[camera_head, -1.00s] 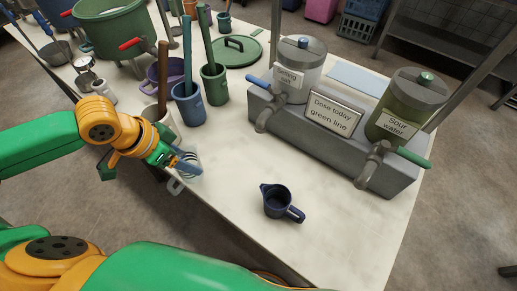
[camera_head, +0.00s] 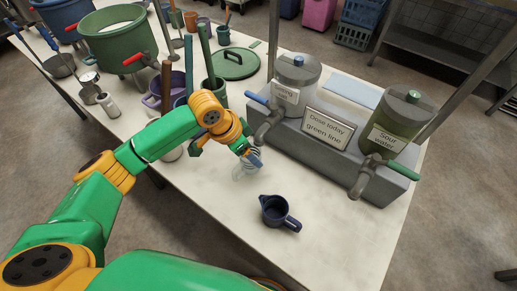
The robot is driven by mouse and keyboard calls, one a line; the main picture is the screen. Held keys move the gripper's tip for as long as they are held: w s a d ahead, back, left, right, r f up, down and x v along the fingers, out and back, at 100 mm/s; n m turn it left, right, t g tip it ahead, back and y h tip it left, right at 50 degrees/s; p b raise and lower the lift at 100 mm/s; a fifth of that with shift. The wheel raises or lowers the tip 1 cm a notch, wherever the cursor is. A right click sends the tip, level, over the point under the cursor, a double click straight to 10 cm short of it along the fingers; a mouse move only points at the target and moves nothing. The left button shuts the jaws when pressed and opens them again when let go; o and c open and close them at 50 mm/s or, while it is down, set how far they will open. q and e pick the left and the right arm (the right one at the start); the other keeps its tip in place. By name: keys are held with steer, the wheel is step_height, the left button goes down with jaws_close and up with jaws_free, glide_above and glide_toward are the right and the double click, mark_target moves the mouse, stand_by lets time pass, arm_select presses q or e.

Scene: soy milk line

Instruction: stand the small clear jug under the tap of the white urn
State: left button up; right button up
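The small clear jug (camera_head: 243,172) is faint and see-through, with pale lines on its side. My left gripper (camera_head: 253,157) is at its upper right side and looks shut on it. The white urn (camera_head: 297,78), labelled "Setting salt", stands on a grey stand. Its grey tap (camera_head: 266,128) with a blue handle (camera_head: 257,99) points down at the stand's front left. The jug is below and to the left of the tap's outlet in the picture. Whether the jug touches the table cannot be told. My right gripper is not in view.
A dark blue jug (camera_head: 277,212) stands on the table in front of the stand. A green urn (camera_head: 399,125) labelled "Sour water" is at the right, with its own tap (camera_head: 365,177). Tall holders with tools (camera_head: 215,82) stand behind my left arm. The table's front right is clear.

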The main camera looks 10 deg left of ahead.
mark_target(259, 152)
arm_select(q)
steer(key=shift+w+d+f, duration=0.2)
steer(key=shift+w+d, duration=0.25)
steer(key=shift+d, duration=0.05)
steer(key=shift+w+d+f, duration=0.2)
steer(key=shift+w+d, duration=0.2)
steer(key=shift+d, duration=0.1)
steer(key=shift+f, duration=0.35)
steer(key=shift+a, duration=0.1)
steer(key=o, duration=1.3)
steer(key=shift+f, duration=0.1)
steer(key=p+v, duration=0.1)
steer(key=v, duration=1.1)
